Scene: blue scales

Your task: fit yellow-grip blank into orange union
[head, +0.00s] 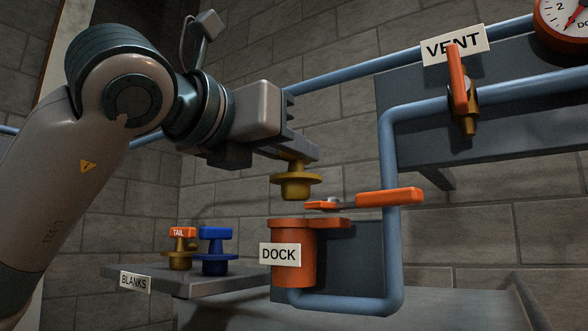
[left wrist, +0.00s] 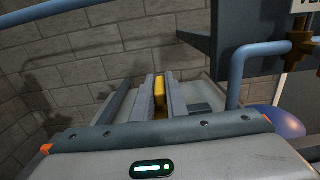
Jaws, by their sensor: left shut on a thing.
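My left gripper (head: 303,153) is shut on the yellow-grip blank (head: 296,187). The blank's brass flanged body hangs upright below the fingers. In the left wrist view its yellow grip (left wrist: 159,90) shows between the two grey fingers (left wrist: 159,98). The orange union (head: 299,254) is a vertical orange cylinder with a DOCK label, below the blank. A clear gap separates the blank from the union's top. The inside of the union is hidden from this angle. My right gripper is not in view.
Orange lever parts (head: 390,197) stick out right of the union's top, near the blue pipe (head: 389,160). A BLANKS shelf (head: 195,287) at left holds a TAIL-marked orange-grip blank (head: 180,247) and a blue-grip blank (head: 214,248). A VENT valve (head: 460,82) is at upper right.

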